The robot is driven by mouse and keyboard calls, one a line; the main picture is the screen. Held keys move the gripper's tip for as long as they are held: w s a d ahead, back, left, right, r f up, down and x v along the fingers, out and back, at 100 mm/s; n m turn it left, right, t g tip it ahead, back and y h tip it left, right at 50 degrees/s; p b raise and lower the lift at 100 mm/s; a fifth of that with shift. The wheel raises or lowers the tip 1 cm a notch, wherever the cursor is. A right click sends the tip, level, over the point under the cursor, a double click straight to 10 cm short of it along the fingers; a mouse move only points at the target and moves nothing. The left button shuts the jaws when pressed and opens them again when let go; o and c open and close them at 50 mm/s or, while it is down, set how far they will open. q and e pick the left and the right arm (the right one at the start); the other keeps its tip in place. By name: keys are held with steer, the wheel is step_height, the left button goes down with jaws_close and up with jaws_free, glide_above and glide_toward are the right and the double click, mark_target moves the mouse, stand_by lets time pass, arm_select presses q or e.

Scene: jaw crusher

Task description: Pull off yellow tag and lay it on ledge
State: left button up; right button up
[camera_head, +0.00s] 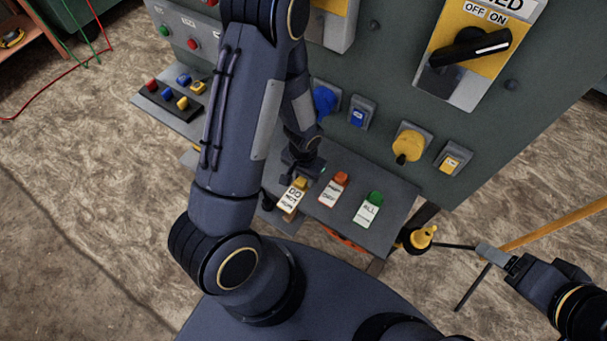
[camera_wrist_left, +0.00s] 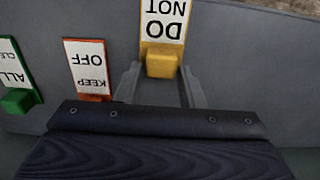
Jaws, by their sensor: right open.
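The yellow tag (camera_head: 292,196), a white card reading "DO NOT" with a yellow block at its top, lies at the left of a row of tags on the grey ledge (camera_head: 335,222). It also shows in the left wrist view (camera_wrist_left: 163,40). My left gripper (camera_head: 302,172) is low over the ledge at the block end of the tag. In the left wrist view its fingers (camera_wrist_left: 161,84) stand apart, one on each side of the yellow block, with small gaps visible. My right gripper (camera_head: 490,258) is open and empty at the right, away from the ledge.
An orange tag (camera_head: 334,189) and a green tag (camera_head: 369,208) lie right of the yellow one. The panel (camera_head: 380,75) with switches rises behind the ledge. A small shelf (camera_head: 168,108) with colored padlock-like pieces is at the left. A yellow pole (camera_head: 555,225) is near my right gripper.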

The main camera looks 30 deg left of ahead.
arm_select(q)
steer(key=o, duration=0.3)
steer(key=shift+r, duration=0.15)
step_height(320, 180, up, 8)
steer(key=shift+f, duration=0.2)
steer(key=shift+r, duration=0.35)
step_height(320, 180, up, 8)
steer(key=n+t+h, duration=0.2)
glide_above(299, 181)
steer(key=s+d+r+t+h, duration=0.1)
steer(key=s+r+t, duration=0.2)
steer(key=s+r, duration=0.8)
steer(key=shift+d+r+n+t+h, duration=0.3)
steer(key=shift+r+h, duration=0.1)
steer(key=shift+r, duration=0.45)
